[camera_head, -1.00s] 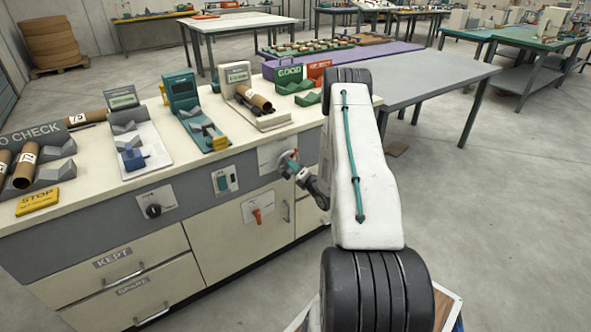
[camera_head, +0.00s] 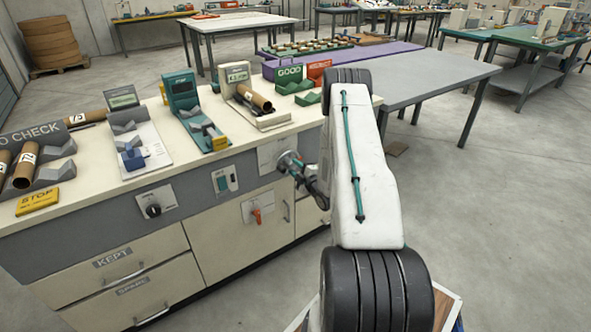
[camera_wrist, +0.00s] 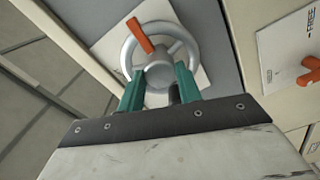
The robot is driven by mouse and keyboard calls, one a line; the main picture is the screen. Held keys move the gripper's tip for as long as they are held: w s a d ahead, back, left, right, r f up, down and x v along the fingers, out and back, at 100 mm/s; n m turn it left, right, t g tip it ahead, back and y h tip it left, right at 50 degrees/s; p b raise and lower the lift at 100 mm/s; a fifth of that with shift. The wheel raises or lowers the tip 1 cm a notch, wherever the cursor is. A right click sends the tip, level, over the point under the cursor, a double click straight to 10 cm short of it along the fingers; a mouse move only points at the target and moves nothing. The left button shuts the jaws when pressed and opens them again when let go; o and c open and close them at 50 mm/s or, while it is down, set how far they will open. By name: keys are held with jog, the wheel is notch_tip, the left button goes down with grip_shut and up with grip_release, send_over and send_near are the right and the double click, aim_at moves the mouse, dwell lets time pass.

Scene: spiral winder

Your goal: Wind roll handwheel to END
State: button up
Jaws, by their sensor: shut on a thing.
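The roll handwheel (camera_wrist: 190,47) is a grey ring with a round hub and an orange bar, on a pale plate on the bench front. The orange bar points to the upper left in the wrist view. In the head view the handwheel (camera_head: 285,160) sits near the bench's right end, partly hidden by my gripper (camera_head: 295,168). In the wrist view my gripper (camera_wrist: 159,82) has its teal fingers on either side of the wheel's lower part, just below the hub, shut on it. The exact contact is partly hidden. I see no END mark.
An orange lever (camera_head: 256,215) on a plate is left of and below the wheel; in the wrist view it (camera_wrist: 310,72) sits beside the word FREE. A switch box (camera_head: 223,180) and black knob (camera_head: 153,210) are farther left. A grey table (camera_head: 430,75) stands behind my arm.

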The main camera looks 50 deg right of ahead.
jog(key=m, duration=0.4)
jog(key=shift+f+m, duration=0.1)
jog(key=shift+m, duration=0.2)
jog(key=m, duration=0.4)
jog(key=shift+m, duration=0.3)
jog(key=m, duration=0.4)
jog(key=shift+m, duration=0.3)
jog(key=m, duration=0.3)
jog(key=shift+a+m, duration=0.1)
jog(key=shift+m, duration=0.2)
jog(key=m, duration=0.4)
jog(key=shift+m, duration=0.3)
jog(key=m, duration=0.9)
jog(key=shift+a, duration=0.1)
jog(key=shift+m, duration=1.9)
